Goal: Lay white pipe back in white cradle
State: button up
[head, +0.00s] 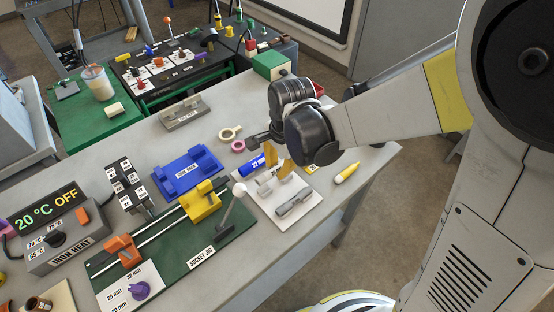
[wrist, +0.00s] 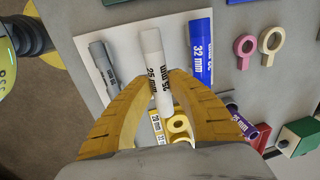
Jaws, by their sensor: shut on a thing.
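My gripper (head: 277,173) reaches down over the white board (head: 293,222) at the table's right side. In the wrist view its yellow fingers (wrist: 160,80) are shut on the white pipe (wrist: 154,50), marked 25 mm. The pipe lies lengthwise between a grey pipe (wrist: 103,66) and a blue 32 mm pipe (wrist: 200,50). It is close over the board; I cannot tell whether it touches. In the head view the fingers partly hide the white pipe (head: 265,178). I cannot make out a separate white cradle; the pipe and fingers cover that part of the board.
The green socket jig (head: 205,240) with a yellow clamp (head: 200,203) stands left of the board. A blue tray (head: 187,172) and a grey holder (head: 184,113) lie behind. Two rings (head: 230,132) and a yellow-and-white tool (head: 347,173) are nearby.

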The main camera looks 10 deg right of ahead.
aim_at(278, 184)
jog(key=shift+f+b, duration=1.75)
jog(key=shift+f, duration=0.6)
jog(key=o, duration=0.9)
jog(key=shift+o, duration=0.2)
notch_tip(278, 184, up, 12)
jog(key=s+d, duration=0.1)
jog(key=shift+s, duration=0.25)
